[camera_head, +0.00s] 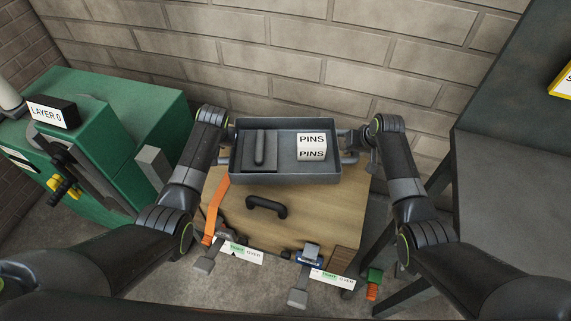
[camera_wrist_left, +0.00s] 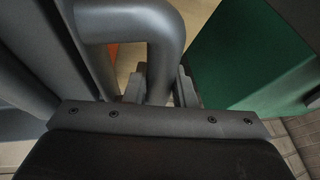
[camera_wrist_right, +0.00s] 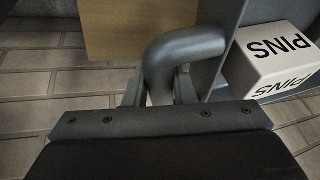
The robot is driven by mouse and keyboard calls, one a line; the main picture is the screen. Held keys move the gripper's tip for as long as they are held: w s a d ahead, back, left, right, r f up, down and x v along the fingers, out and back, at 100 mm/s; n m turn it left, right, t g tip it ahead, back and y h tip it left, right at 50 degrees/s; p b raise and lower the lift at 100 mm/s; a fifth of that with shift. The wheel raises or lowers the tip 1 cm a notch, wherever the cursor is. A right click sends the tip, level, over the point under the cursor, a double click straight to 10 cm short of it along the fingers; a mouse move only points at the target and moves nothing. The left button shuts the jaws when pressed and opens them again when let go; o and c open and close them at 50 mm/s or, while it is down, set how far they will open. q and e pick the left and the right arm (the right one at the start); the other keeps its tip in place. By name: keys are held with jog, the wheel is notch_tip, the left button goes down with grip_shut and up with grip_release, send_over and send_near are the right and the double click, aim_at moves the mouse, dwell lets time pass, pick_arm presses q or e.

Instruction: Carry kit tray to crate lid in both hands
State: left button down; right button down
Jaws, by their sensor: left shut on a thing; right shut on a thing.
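The grey kit tray (camera_head: 285,180) is held between my two arms, over the far part of the wooden crate lid (camera_head: 310,218). It carries a white box marked PINS (camera_head: 311,147) and a dark block with a rod-like piece (camera_head: 260,148). My left gripper (camera_head: 226,158) is shut on the tray's left handle (camera_wrist_left: 165,45). My right gripper (camera_head: 350,157) is shut on the tray's right handle (camera_wrist_right: 180,55). The PINS box also shows in the right wrist view (camera_wrist_right: 275,62). The lid has a black handle (camera_head: 267,207) in front of the tray. The tray hides the lid's far part.
A green machine (camera_head: 120,110) labelled LAYER 0 stands at left. A dark table (camera_head: 510,190) stands at right. A brick wall (camera_head: 300,60) is behind. An orange strap (camera_head: 214,209) and clamps with labels (camera_head: 308,255) sit along the lid's near edge.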

pick_arm(q)
jog(key=shift+f, duration=0.1)
dwell(0.3)
